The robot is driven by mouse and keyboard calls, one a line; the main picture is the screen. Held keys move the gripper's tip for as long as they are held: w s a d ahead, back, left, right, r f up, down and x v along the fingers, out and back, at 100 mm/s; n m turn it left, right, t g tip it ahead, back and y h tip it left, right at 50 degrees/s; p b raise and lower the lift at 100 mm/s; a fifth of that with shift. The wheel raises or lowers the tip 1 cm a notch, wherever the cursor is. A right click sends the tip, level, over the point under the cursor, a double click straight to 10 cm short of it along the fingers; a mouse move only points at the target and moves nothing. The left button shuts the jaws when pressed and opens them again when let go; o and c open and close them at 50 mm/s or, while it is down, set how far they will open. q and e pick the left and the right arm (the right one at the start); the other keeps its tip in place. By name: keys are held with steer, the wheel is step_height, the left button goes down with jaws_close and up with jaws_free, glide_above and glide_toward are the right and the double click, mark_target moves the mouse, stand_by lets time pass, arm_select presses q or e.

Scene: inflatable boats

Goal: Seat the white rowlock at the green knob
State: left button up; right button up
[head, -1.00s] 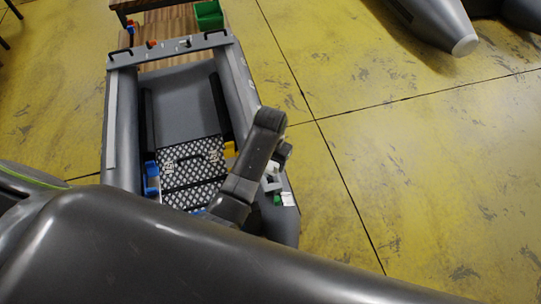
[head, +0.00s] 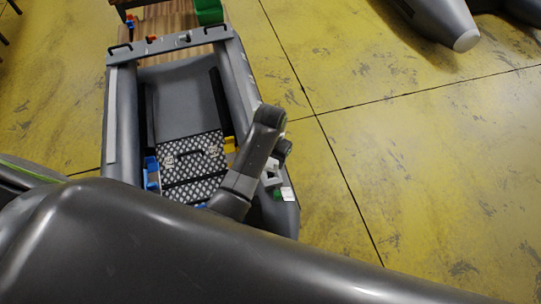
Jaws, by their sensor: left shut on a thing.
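The green knob (head: 278,196) shows on the right tube of the grey inflatable boat (head: 118,120), beside a small white patch (head: 289,194). The white rowlock (head: 271,180) is just above the knob in the head view, partly hidden by my arm. My left gripper (head: 275,165) is shut on the rowlock, its fingers mostly hidden behind the dark wrist. I cannot tell whether the rowlock touches the tube. My right gripper is not in view.
A checkered floor plate (head: 195,165) lies in the boat, with a blue part (head: 152,172) and a yellow part (head: 230,145) at its sides. A green bin (head: 209,12) stands on a wooden surface behind.

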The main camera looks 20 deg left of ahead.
mark_target(270, 164)
arm_select(q)
steer(key=shift+f, duration=0.1)
stand_by(0.4)
steer(key=shift+f, duration=0.55)
steer(key=shift+f+b, duration=0.4)
steer(key=shift+f, duration=0.55)
steer(key=shift+f, duration=0.1)
steer(key=shift+f+b, duration=0.55)
steer(key=shift+f, duration=0.8)
steer(key=o, duration=1.1)
steer(key=shift+r, duration=0.1)
